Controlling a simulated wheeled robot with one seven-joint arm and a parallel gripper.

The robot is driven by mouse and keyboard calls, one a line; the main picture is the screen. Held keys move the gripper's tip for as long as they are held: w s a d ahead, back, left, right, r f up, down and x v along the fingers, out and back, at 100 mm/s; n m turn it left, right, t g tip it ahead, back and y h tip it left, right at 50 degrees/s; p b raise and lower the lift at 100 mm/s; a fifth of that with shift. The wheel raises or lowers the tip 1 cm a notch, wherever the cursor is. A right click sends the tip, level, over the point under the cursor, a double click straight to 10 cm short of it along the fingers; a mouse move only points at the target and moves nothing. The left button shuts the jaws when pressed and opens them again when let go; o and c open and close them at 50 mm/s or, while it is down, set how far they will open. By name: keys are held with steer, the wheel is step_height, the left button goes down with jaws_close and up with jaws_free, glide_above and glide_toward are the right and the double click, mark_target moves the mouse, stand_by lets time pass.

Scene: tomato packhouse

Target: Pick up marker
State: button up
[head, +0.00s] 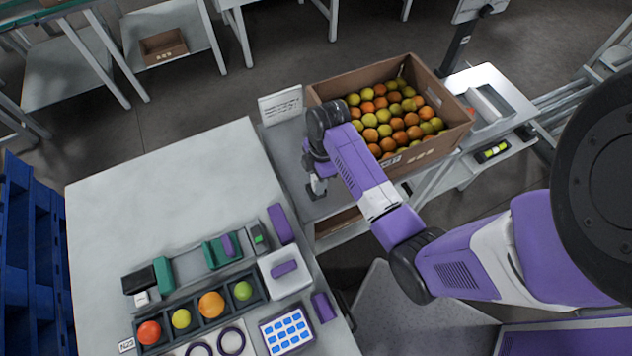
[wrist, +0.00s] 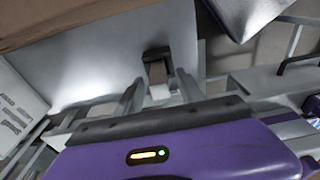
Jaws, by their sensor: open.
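My gripper (head: 317,186) hangs over the grey bench surface left of the fruit box, pointing down. In the wrist view its two fingers (wrist: 160,95) stand apart. A small piece with a black top and a grey-brown and white body (wrist: 157,72) shows between the fingers in that view. It may be the marker, but I cannot tell for sure, nor whether the fingers touch it. In the head view my arm and gripper cover that spot. I can make out no other clear marker.
A cardboard box of orange and yellow fruit (head: 448,127) stands right beside my gripper. A white sign (head: 281,104) stands behind it. The left table (head: 150,205) carries a dark tray (head: 262,285) of fruit, a white scale (head: 296,283), a blue-button panel (head: 287,333) and several small blocks.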

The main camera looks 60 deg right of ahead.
steer(key=shift+f, duration=0.95)
jaws_close()
steer(key=shift+r, duration=0.1)
